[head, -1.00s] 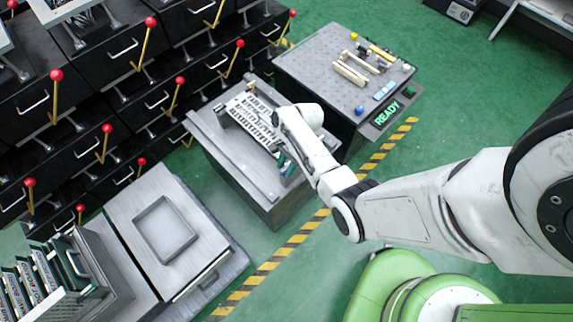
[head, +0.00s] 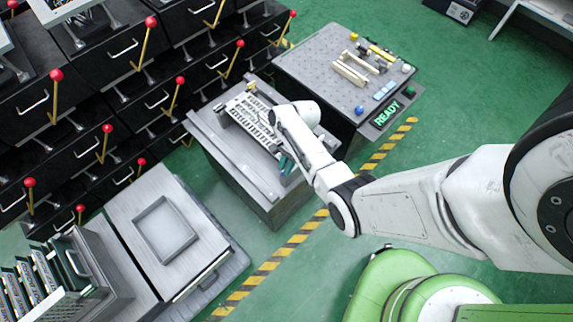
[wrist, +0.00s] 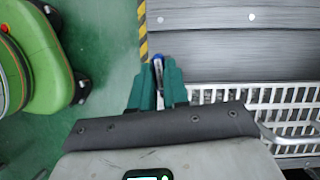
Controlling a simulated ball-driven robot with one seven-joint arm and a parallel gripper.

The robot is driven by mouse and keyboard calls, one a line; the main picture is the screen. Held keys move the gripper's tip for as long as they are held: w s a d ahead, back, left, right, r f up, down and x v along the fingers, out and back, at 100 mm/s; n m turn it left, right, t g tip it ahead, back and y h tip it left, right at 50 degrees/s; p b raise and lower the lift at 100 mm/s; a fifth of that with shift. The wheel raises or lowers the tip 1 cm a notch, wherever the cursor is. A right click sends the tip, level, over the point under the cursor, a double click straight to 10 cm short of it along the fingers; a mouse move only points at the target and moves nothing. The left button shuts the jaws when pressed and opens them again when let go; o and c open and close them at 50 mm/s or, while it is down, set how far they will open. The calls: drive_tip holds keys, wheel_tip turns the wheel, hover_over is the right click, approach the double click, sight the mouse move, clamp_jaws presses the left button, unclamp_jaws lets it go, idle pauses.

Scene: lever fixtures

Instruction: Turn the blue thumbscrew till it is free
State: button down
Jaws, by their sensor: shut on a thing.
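The blue thumbscrew (wrist: 158,63) shows in the wrist view as a small blue tip between the two teal fingers of my gripper (wrist: 158,85). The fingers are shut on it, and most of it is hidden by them. It sits at the edge of the grey workbench (wrist: 225,50), beside the white slotted rack (wrist: 240,99). In the head view my gripper (head: 287,164) is at the right front edge of this bench, and the thumbscrew is hidden there. I cannot tell whether its thread is still engaged.
A perforated table (head: 315,65) with a READY sign stands behind to the right. A bench with a shallow tray (head: 137,228) is at lower left. Black drawers with red-knobbed levers (head: 105,145) fill the left. Green floor with a striped line (head: 270,262) is open in front.

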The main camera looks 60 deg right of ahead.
drive_tip(key=n, duration=0.2)
drive_tip(key=n+g, duration=0.1)
drive_tip(key=n, duration=0.1)
drive_tip(key=shift+w+g, duration=0.15)
drive_tip(key=shift+g, duration=0.15)
drive_tip(key=n+g, duration=0.1)
drive_tip(key=n, duration=0.3)
drive_tip(key=shift+w+b, duration=0.1)
drive_tip(key=shift+b, duration=0.3)
drive_tip(key=n+g, duration=0.1)
drive_tip(key=n, duration=0.1)
drive_tip(key=n+h, duration=0.1)
drive_tip(key=n, duration=0.1)
drive_tip(key=shift+a+n+g+h, duration=0.15)
drive_tip(key=shift+n+g+h, duration=0.15)
drive_tip(key=shift+g, duration=0.1)
drive_tip(key=shift+w+a+n+g+h, duration=0.1)
drive_tip(key=shift+n+g+h, duration=0.4)
drive_tip(key=shift+n, duration=1.4)
drive_tip(key=shift+h, duration=0.3)
drive_tip(key=c, duration=1.1)
unclamp_jaws()
drive_tip(key=shift+t, duration=0.3)
